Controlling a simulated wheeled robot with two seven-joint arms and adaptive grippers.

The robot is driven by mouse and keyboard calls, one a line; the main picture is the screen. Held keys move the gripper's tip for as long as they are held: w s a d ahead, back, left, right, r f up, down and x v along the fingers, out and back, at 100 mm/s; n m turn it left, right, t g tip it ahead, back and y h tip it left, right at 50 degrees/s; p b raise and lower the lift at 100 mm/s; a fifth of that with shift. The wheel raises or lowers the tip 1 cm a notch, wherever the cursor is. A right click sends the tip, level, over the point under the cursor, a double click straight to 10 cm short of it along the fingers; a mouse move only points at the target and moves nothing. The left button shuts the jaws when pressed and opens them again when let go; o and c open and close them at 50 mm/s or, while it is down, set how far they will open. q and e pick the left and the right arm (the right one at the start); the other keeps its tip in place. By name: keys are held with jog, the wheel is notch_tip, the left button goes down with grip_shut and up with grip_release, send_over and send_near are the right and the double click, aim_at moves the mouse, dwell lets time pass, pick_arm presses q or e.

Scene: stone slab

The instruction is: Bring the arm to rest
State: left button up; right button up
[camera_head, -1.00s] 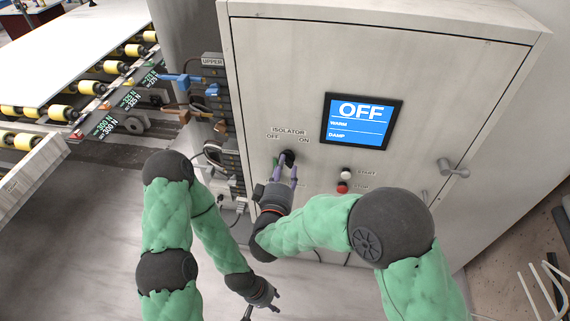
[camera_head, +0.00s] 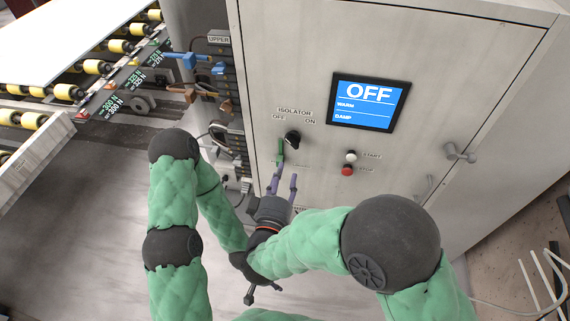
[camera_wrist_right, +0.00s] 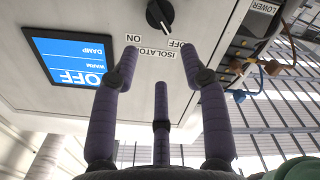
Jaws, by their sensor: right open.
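My right gripper (camera_head: 283,182) is open and empty in front of the pale cabinet (camera_head: 430,60), just below the isolator knob (camera_head: 292,138) and apart from it. In the right wrist view its purple fingers (camera_wrist_right: 162,70) are spread with nothing between them. The black knob (camera_wrist_right: 160,14) shows past the fingertips, its white mark pointing towards the OFF label. My left gripper (camera_head: 262,291) hangs low in the head view, partly hidden behind my right forearm; its jaw state is unclear.
The cabinet screen (camera_head: 368,102) reads OFF. A white start button (camera_head: 351,156) and a red stop button (camera_head: 347,170) sit right of the gripper. Coloured connectors (camera_head: 200,63) stick out left of the cabinet. A roller conveyor (camera_head: 90,70) stands at the far left.

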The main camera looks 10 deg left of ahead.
jog(key=w+d+f+m+g+b, duration=0.1)
jog(key=d+f+g+b, duration=0.25)
jog(key=f, duration=0.75)
jog(key=w+d+f+m+g+y+b, duration=0.1)
jog(key=d+f+m+g+b, duration=0.2)
jog(key=f, duration=0.7)
jog(key=w+d+f+g+b, duration=0.1)
jog(key=w+d+f+b, duration=0.3)
jog(key=f, duration=0.7)
jog(key=s+d+f+m+g+y+b, duration=0.1)
jog(key=s+d+f+m+g+b, duration=0.1)
jog(key=s+f, duration=0.5)
jog(key=s+d+f+m+g+y+b, duration=0.1)
jog(key=s+d+f+g+b, duration=0.3)
jog(key=f, duration=0.7)
jog(key=s+d+f+m+g+y+b, duration=0.1)
jog(key=s+d+f+m+g+b, duration=0.2)
jog(key=s+f+b, duration=0.3)
jog(key=s+f+g, duration=0.1)
jog(key=s+f, duration=0.2)
jog(key=s, duration=0.1)
jog(key=shift+s+d+f+m, duration=0.2)
jog(key=shift+s+f+m, duration=0.1)
jog(key=shift+s+f, duration=0.1)
